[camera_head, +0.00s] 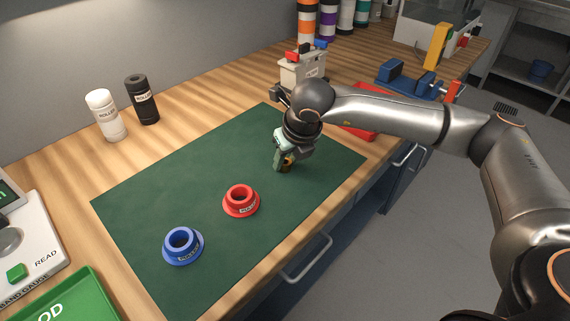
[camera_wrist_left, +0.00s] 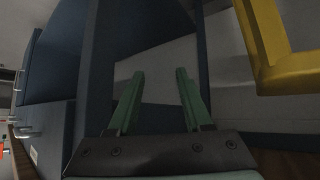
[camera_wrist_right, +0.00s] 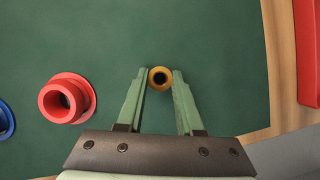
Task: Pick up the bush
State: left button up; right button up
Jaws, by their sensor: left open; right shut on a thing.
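The bush, a small brass-coloured ring with a dark bore, shows in the right wrist view (camera_wrist_right: 160,78) and in the head view (camera_head: 287,163). My right gripper (camera_wrist_right: 159,74) is shut on it, one green fingertip on each side. In the head view the right gripper (camera_head: 283,160) points down over the right part of the green mat (camera_head: 180,195). I cannot tell whether the bush touches the mat. My left gripper (camera_wrist_left: 160,74) is open and empty in the left wrist view, facing blue and grey furniture away from the mat.
A red flanged collar (camera_head: 241,201) and a blue one (camera_head: 183,246) stand on the mat, left of the right gripper. White (camera_head: 106,116) and black (camera_head: 142,99) bottles stand behind. A green tray (camera_head: 75,300) and a gauge (camera_head: 30,235) are at left, a red tray (camera_head: 362,127) at right.

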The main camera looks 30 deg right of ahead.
grip_shut()
jog(key=shift+r, duration=0.1)
